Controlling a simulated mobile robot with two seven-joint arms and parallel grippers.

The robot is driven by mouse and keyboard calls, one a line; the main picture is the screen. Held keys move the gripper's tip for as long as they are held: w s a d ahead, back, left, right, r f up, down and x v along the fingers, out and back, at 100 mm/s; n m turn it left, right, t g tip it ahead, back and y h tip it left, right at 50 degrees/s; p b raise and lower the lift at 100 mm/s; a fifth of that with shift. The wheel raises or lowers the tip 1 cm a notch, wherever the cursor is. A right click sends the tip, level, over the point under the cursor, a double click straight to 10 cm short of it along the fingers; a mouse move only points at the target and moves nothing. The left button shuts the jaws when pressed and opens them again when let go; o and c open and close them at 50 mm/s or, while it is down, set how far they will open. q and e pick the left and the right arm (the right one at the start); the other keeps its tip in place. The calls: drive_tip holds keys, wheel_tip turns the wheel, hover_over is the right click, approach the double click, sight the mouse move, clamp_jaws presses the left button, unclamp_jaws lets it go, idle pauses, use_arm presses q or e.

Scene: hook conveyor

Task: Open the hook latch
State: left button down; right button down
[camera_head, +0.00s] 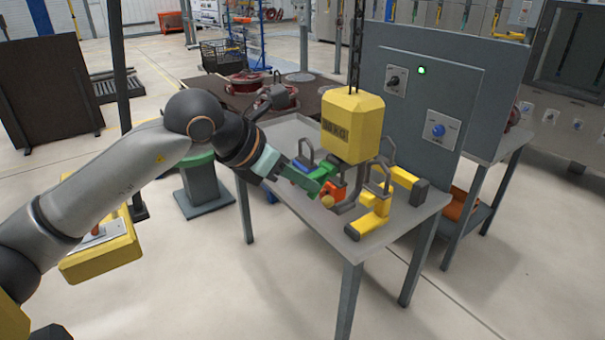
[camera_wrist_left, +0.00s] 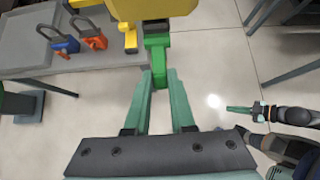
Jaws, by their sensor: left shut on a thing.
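A yellow hoist block (camera_head: 352,126) hangs from a chain over a grey table, with a grey hook (camera_head: 346,207) below it. A bright green latch piece (camera_head: 322,178) sits beside the block's lower left. My left gripper (camera_head: 306,184) reaches in from the left and is shut on it. In the left wrist view, the green latch piece (camera_wrist_left: 157,58) runs between my left gripper's two teal fingers (camera_wrist_left: 160,80), under the yellow block (camera_wrist_left: 152,8). The hook's opening is partly hidden. My right gripper (camera_wrist_left: 238,109) shows small at the right of that view; its jaw gap is unclear.
The grey table (camera_head: 320,243) carries blue (camera_wrist_left: 66,45), orange (camera_wrist_left: 93,42) and yellow (camera_head: 375,215) pieces with grey shackles close around the hook. A grey control panel (camera_head: 415,85) stands behind it. The floor in front is clear.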

use_arm(q)
drive_tip(key=shift+r, duration=0.15)
drive_tip(key=shift+w+r+g+y+p, duration=0.1)
drive_tip(key=shift+r+g+y+p, duration=0.25)
drive_tip(key=shift+r+p, duration=0.25)
drive_tip(key=shift+r+g+y, duration=0.45)
drive_tip(key=shift+r+y, duration=0.05)
drive_tip(key=shift+y, duration=0.25)
drive_tip(key=shift+w+d+r+g+y, duration=0.2)
drive_tip(key=shift+r+g+y, duration=0.15)
drive_tip(key=shift+r+y, duration=0.2)
drive_tip(key=shift+w+d+r+g+y, duration=0.1)
drive_tip(key=shift+d+r+g+y, duration=0.1)
drive_tip(key=shift+r+g+y, duration=0.3)
drive_tip(key=shift+r, duration=0.1)
